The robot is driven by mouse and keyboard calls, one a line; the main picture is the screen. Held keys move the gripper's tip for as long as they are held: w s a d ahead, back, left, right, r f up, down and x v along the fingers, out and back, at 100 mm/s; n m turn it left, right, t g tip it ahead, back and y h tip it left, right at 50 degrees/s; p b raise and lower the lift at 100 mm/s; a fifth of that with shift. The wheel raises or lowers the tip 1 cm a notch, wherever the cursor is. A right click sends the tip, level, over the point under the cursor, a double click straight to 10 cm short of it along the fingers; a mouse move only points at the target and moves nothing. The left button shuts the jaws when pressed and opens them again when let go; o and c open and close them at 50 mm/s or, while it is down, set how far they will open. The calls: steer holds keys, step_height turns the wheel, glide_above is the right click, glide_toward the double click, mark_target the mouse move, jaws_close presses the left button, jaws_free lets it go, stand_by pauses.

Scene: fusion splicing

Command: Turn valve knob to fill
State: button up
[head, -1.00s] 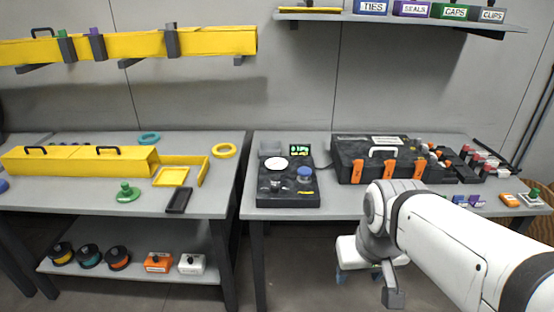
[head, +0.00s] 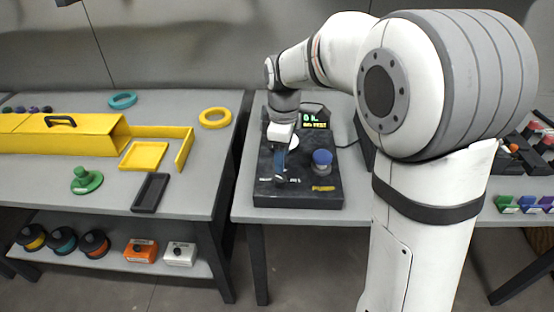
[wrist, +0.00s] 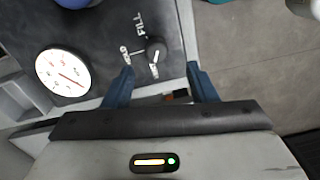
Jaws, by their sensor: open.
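The black valve panel (head: 335,192) sits on the right table. In the wrist view, its small dark valve knob (wrist: 156,47) lies just beyond my fingertips, slightly nearer the middle of the gap. The label FILL stands above the knob and another label to its left; a third mark below it is too small to read. The knob's white pointer mark seems to lie toward the lower side, away from FILL. My gripper (wrist: 161,76) is open, with blue fingers apart and nothing between them. In the head view my gripper (head: 280,170) points down over the panel and hides the knob.
A round white gauge (wrist: 63,72) lies left of the knob. The left table holds a yellow box (head: 65,135), a green knobbed piece (head: 87,180) and a black tray (head: 151,192).

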mark_target(282, 178)
steer(key=shift+w+f, duration=0.25)
steer(key=shift+w, duration=0.05)
steer(key=shift+f, duration=0.35)
step_height(282, 178, down, 7)
steer(key=shift+s+r+b, duration=0.15)
steer(key=shift+b, duration=0.25)
steer(key=shift+c, duration=0.3)
steer(key=c, duration=0.9)
